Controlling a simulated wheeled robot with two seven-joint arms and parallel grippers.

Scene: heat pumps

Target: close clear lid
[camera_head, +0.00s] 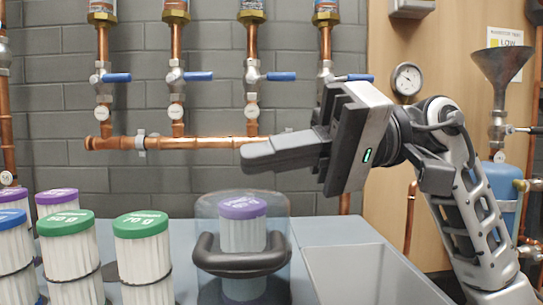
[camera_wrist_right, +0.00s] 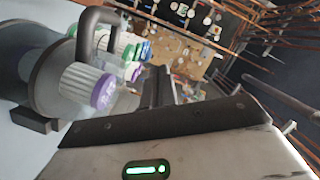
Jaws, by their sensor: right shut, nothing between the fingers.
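The clear lid (camera_head: 210,212) is a see-through rounded cover with a thick dark handle (camera_head: 240,262) on its front. Behind the clear wall shows a white pleated filter with a purple cap (camera_head: 243,209). In the right wrist view the purple-capped filter (camera_wrist_right: 88,88) and the dark handle (camera_wrist_right: 88,28) show at left. I cannot tell whether the lid is fully seated. My right gripper (camera_head: 255,157) is shut and empty, above the lid, fingers pointing left and apart from it. My left gripper is not in view.
Green-capped filters (camera_head: 141,225) and other purple- and blue-capped ones stand at left. An open grey bin (camera_head: 345,260) is right of the lid. Copper pipes with blue-handled valves (camera_head: 281,76) run along the wall behind. A funnel (camera_head: 502,68) is at far right.

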